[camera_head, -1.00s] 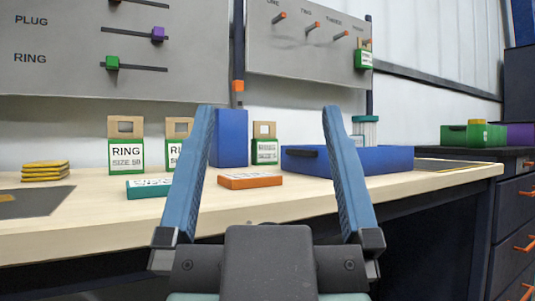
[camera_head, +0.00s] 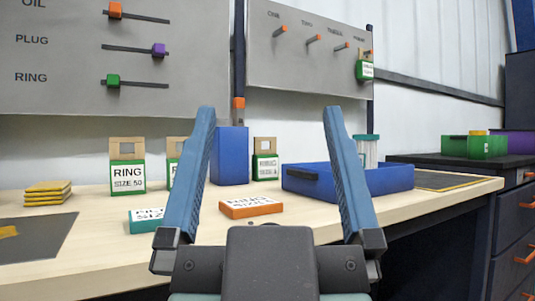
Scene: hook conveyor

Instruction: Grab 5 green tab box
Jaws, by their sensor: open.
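My gripper (camera_head: 268,118) is open and empty, its two blue fingers reaching up over the wooden table. A green box with a cardboard hanging tab, labelled RING SIZE 50 (camera_head: 128,176), stands upright at the left. A second green tab box (camera_head: 172,176) stands beside it, partly hidden by the left finger. A third green tab box (camera_head: 265,166) stands farther back between the fingers; its label is too small to read surely. Another green tab box (camera_head: 366,71) hangs on a hook of the right-hand board. My gripper touches none of them.
An orange box (camera_head: 251,207) and a teal box (camera_head: 145,222) lie flat near the front. A tall blue bin (camera_head: 229,157) and a blue tray (camera_head: 389,180) stand behind. Yellow items (camera_head: 47,192) are stacked at left. A green bin (camera_head: 487,147) sits on a dark cabinet.

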